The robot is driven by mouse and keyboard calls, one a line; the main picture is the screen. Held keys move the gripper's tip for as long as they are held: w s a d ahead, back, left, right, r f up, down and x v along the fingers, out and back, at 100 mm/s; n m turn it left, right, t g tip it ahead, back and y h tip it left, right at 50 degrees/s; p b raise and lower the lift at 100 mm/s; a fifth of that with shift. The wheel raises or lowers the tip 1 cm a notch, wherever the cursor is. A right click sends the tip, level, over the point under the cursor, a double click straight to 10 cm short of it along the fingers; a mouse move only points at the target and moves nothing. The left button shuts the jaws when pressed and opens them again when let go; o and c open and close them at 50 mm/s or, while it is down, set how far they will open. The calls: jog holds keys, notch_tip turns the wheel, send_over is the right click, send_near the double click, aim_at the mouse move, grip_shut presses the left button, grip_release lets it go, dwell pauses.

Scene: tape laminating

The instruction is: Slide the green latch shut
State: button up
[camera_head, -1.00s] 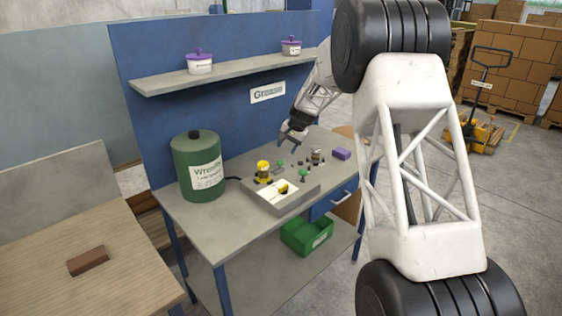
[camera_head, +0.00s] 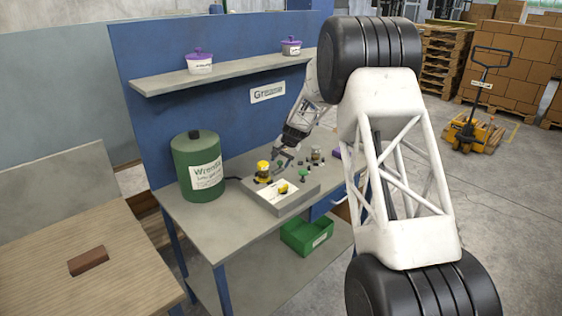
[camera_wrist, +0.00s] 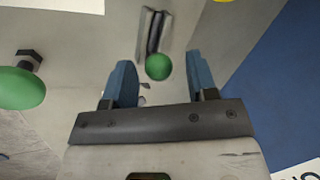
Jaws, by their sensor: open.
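The green latch knob (camera_wrist: 158,66) is a small round ball in the wrist view. It sits at the near end of a grey metal guide with a dark slot (camera_wrist: 152,30). My gripper (camera_wrist: 158,58) is open, with one blue finger on each side of the ball in the picture; contact is not visible. In the head view my gripper (camera_head: 283,156) is low over the back of the grey device (camera_head: 290,201) on the workbench. A second, larger green knob (camera_wrist: 20,88) on a dark stem lies to the left in the wrist view.
Yellow parts (camera_head: 263,170) stand on the device's left side. Small dark fittings (camera_head: 316,156) and a purple block (camera_head: 338,153) are to the right. A green canister (camera_head: 198,170) stands at the left of the bench, and a shelf (camera_head: 220,74) hangs above.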

jog(key=shift+f, duration=0.1)
jog(key=shift+c, duration=0.2)
grip_shut()
jog(key=shift+a, duration=0.1)
jog(key=shift+s+a, duration=0.85)
jog(key=shift+s, duration=0.05)
jog(key=shift+o, duration=0.2)
grip_release()
